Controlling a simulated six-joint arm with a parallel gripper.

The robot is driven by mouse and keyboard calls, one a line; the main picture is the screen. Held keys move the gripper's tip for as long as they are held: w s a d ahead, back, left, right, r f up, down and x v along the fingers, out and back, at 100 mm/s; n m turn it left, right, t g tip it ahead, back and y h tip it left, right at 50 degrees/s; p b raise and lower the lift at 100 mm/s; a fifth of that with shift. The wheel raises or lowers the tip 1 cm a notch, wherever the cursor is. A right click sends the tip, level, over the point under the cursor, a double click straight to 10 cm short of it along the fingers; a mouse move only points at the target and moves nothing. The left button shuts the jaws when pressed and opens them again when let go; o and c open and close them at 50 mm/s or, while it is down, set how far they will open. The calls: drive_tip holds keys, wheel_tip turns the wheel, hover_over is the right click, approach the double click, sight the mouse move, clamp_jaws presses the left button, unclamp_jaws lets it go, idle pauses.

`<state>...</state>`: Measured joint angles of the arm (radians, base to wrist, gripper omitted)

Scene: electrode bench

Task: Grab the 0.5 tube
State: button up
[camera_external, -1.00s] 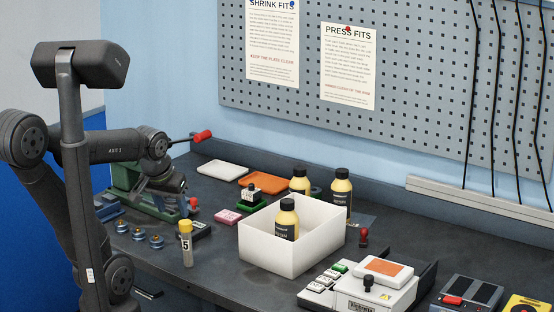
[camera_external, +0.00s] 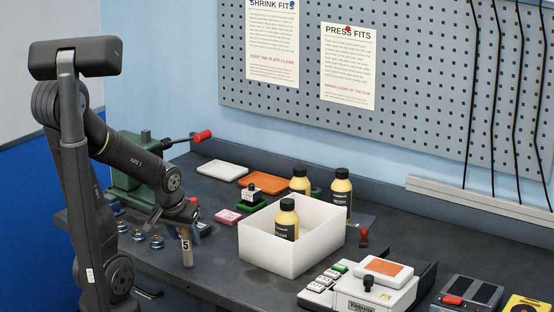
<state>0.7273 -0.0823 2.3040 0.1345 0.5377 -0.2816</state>
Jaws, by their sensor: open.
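The tube (camera_external: 187,256) stands upright on the bench, a small grey tube with a dark "5" on its label. Its yellow cap is hidden behind my gripper (camera_external: 184,229). My gripper points down at the top of the tube, with its jaws open. The fingers are small and dark here, and I cannot tell whether they touch the tube or sit around its cap.
A white open box (camera_external: 281,258) with a yellow bottle (camera_external: 287,222) stands right of the tube. Small blue-and-brass parts (camera_external: 156,241) lie to its left. The bench front is clear.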

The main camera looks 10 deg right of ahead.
drive_tip(key=shift+x, duration=0.8)
drive_tip(key=shift+c, duration=0.2)
clamp_jaws()
